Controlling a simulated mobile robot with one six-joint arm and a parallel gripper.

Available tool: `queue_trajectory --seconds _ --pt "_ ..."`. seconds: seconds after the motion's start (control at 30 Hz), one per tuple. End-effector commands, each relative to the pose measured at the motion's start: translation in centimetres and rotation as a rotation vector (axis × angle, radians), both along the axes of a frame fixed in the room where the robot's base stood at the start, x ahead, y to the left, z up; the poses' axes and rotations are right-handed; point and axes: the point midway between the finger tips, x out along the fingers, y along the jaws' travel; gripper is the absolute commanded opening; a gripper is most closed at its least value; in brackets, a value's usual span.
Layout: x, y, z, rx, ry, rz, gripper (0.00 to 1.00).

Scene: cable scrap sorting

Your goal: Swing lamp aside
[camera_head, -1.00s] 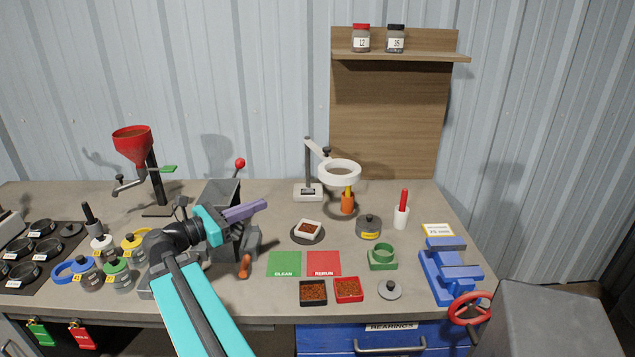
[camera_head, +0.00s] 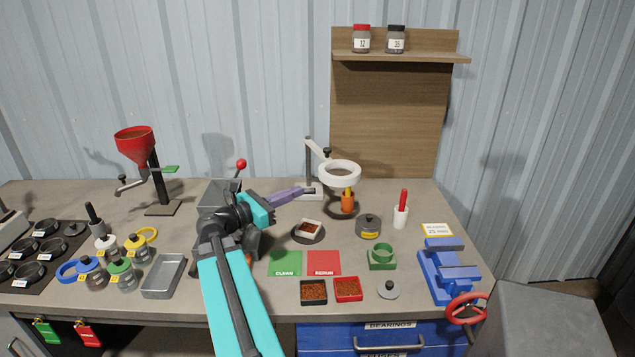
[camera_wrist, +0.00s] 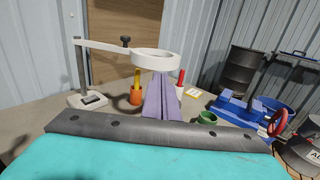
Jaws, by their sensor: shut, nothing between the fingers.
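The lamp (camera_head: 340,173) has a white ring head on a jointed arm, carried by a grey post on a white base at the back middle of the bench. In the wrist view the lamp ring (camera_wrist: 154,60) is ahead, with its arm running left to the post. My gripper (camera_head: 311,190) has purple fingers, shut and empty, pointing right near the lamp's base and left of the ring. In the wrist view the gripper's fingers (camera_wrist: 160,97) overlap the ring's lower edge; I cannot tell any contact. An orange cup (camera_head: 347,204) with a yellow tool stands under the ring.
A small dish of scrap (camera_head: 308,230) sits right of my gripper, in front of the lamp. A grey lidded pot (camera_head: 368,227), a white holder (camera_head: 401,216) with a red tool and a blue vise (camera_head: 447,272) stand right. A red funnel stand (camera_head: 135,146) is at the left.

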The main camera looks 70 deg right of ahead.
Motion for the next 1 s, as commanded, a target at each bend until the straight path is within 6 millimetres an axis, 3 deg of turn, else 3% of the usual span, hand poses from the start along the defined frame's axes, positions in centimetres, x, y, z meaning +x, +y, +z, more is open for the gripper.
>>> queue_trajectory --seconds 0.6,1.0 --pt "-4.0 -6.6 0.1 0.001 0.000 -0.002 0.00" --pt "-4.7 -7.6 0.0 0.000 0.000 -0.002 0.00"
